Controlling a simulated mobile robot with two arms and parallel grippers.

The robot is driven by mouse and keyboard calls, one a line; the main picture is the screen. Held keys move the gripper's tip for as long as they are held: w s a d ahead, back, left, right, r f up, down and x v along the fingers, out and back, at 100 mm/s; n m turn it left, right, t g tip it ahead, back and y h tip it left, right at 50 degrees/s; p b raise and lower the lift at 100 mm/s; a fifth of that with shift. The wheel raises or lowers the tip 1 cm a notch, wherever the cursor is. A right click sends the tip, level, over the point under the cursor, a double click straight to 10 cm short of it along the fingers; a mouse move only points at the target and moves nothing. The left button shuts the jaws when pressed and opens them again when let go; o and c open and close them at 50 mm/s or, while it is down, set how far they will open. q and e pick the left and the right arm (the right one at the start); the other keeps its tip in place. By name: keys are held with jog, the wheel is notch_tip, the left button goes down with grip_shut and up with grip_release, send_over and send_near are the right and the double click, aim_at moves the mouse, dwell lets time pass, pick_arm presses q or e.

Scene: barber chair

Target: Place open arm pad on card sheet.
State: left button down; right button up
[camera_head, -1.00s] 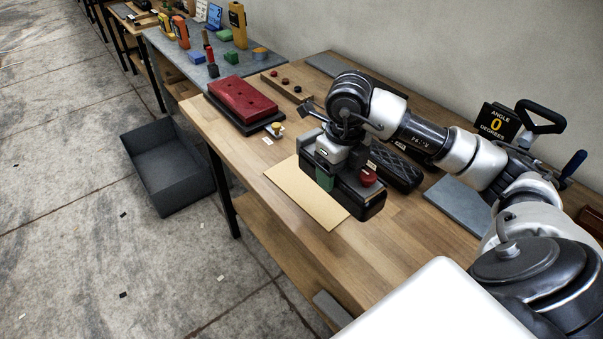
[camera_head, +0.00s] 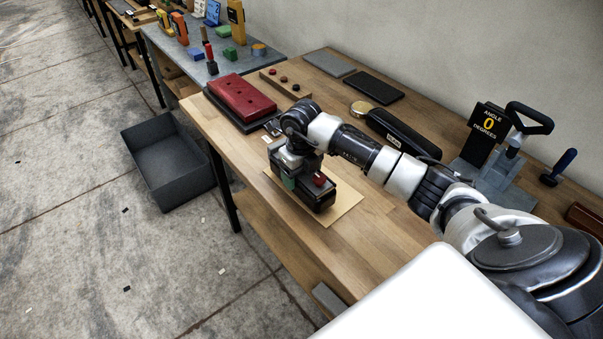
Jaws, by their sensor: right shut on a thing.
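My right gripper (camera_head: 290,158) reaches in over the bench from the right. It is shut on a dark, blocky piece (camera_head: 322,200), apparently the arm pad, with a red knob on top and a green patch on its left side. The card sheet (camera_head: 345,208) is a tan rectangle lying flat on the bench. The dark piece is over the sheet and covers its middle; the sheet shows around its edges. I cannot tell whether the piece touches it. The fingertips are largely hidden from above. My left gripper is not in view.
A red block (camera_head: 243,95) sits on a dark base to the left. A long black item (camera_head: 400,135) lies behind my arm, with a dark flat pad (camera_head: 374,87) farther back. An angle display (camera_head: 487,125) stands right. Bare bench lies before the sheet.

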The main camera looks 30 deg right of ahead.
jog(key=shift+f, duration=0.4)
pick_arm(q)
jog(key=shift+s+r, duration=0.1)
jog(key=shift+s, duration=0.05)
pick_arm(e)
jog(key=shift+f, duration=0.1)
jog(key=shift+f, duration=0.1)
jog(key=o, duration=1.4)
jog(key=shift+c, duration=0.2)
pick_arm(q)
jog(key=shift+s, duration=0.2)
